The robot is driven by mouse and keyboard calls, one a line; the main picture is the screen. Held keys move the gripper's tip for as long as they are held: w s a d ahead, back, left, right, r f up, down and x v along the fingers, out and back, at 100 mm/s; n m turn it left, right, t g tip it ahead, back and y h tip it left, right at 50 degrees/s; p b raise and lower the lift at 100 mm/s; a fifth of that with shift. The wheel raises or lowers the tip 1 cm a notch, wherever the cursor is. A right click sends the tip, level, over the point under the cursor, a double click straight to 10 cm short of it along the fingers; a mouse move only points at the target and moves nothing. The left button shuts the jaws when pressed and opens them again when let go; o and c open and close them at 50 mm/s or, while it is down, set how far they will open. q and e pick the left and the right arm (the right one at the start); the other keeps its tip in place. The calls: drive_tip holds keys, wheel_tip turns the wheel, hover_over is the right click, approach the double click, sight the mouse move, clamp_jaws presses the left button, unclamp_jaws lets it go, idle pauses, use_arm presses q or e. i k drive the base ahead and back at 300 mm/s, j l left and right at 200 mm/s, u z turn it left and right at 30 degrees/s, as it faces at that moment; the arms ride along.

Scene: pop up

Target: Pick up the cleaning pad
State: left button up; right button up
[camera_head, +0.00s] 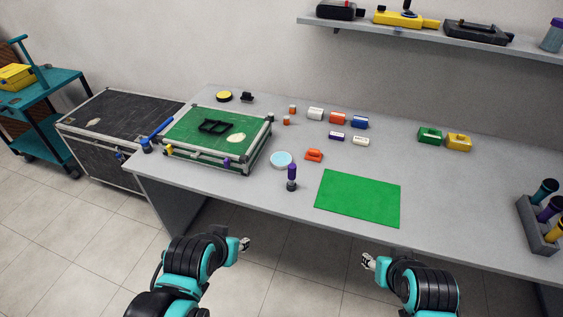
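I cannot tell for sure which thing is the cleaning pad. One candidate is a round pale blue disc (282,159) lying on the table right of the green-topped case. Another is a round yellow disc with a dark rim (224,96) at the table's back left. My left gripper (244,244) is in front of the table's front edge, below the purple-capped bottle, apart from everything. My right gripper (367,261) is also in front of the edge, below the green mat. Both look empty, but their fingers are too small to tell open from shut.
A green mat (358,198) lies bare near the front edge. A green-topped case (210,138) stands at left, a purple-capped bottle (292,177) beside it. Several coloured blocks stand behind. A bottle rack (540,227) is at right. A shelf (430,36) overhangs the back.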

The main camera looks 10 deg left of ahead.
sight(312, 154)
drive_tip(key=i+l, duration=0.1)
drive_tip(key=i, duration=1.25)
